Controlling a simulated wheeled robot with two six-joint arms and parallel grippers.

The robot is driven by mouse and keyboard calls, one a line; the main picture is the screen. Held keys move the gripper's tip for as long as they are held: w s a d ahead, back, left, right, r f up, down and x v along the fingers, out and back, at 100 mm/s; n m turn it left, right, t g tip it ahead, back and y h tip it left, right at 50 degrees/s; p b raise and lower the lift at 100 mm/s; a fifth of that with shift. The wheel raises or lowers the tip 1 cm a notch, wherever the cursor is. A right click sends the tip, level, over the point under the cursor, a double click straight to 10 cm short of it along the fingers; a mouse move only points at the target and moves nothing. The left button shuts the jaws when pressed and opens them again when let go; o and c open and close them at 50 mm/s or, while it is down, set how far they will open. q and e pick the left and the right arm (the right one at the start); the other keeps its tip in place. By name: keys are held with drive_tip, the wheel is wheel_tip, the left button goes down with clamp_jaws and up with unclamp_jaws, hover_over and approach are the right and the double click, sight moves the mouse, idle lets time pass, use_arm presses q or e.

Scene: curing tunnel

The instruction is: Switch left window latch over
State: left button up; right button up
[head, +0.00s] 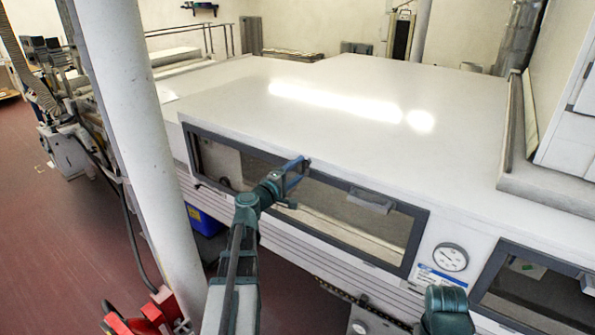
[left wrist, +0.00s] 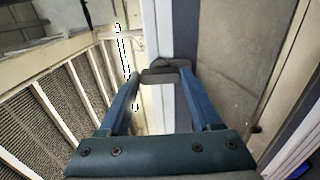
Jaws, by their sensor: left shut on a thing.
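The left window (head: 416,240) is a long pane in a dark frame on the front of the white tunnel housing. My left gripper (head: 298,168) is at the top edge of that frame, near its middle. In the left wrist view, the blue fingers of my left gripper (left wrist: 160,78) are on either side of a small dark latch (left wrist: 165,74) at the frame and are shut on it. In the head view the fingers mostly hide the latch. My right gripper does not show; only a teal part of my right arm is at the bottom right.
A grey handle (head: 370,201) sticks out on the window to the right of my left gripper. A round gauge (head: 451,257) is farther right, beside a second window (head: 520,290). A white pillar (head: 135,130) stands close on the left. The housing's white top (head: 320,130) is clear.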

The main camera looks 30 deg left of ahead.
use_arm(q)
drive_tip(key=o, duration=1.4)
